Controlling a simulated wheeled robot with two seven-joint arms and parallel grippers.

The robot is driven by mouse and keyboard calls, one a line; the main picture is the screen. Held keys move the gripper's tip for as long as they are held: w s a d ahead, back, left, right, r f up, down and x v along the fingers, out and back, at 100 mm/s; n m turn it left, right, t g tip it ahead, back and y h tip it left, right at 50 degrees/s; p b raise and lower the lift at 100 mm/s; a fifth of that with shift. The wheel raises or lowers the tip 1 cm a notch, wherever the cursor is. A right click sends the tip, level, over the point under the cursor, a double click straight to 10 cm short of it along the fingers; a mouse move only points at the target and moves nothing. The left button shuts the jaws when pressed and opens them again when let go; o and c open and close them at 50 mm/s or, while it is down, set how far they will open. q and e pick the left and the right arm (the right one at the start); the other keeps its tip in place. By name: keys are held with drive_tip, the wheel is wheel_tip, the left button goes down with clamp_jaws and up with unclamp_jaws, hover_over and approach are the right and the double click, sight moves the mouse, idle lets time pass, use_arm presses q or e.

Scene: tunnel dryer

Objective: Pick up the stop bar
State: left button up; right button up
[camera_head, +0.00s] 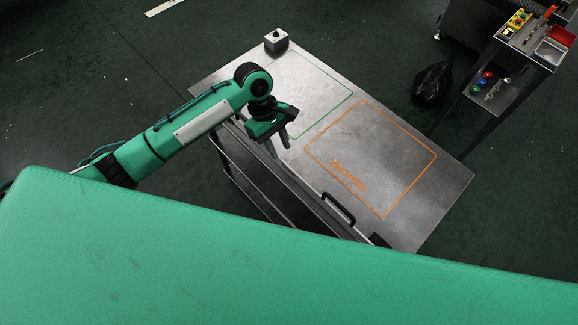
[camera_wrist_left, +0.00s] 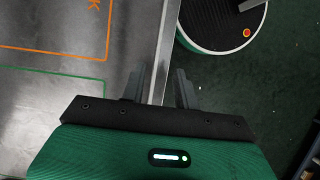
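I cannot pick out a stop bar for certain in either view. My left gripper (camera_head: 284,141) hangs over the near long edge of the steel table, fingers pointing down. In the left wrist view its two dark fingers (camera_wrist_left: 160,88) are apart, so it is open. The bright table edge (camera_wrist_left: 171,35) runs between them in the picture; no separate held object shows there. Whether the fingers touch the edge I cannot tell. My right gripper is in neither view.
The steel table (camera_head: 425,205) has green and orange outlines, both empty. A small box with a black knob (camera_head: 277,40) stands at its far corner. A black handle (camera_head: 339,209) sits at the near side. A control stand (camera_head: 535,45) and black bag (camera_head: 433,82) are at right.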

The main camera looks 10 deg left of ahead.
sight(288, 166)
use_arm(q)
drive_tip(key=p+x, duration=0.1)
drive_tip(key=x, duration=0.8)
drive_tip(key=shift+w+d, duration=0.1)
drive_tip(key=shift+d, duration=0.05)
drive_tip(key=shift+c, duration=0.4)
drive_tip(key=shift+r, duration=0.15)
clamp_jaws()
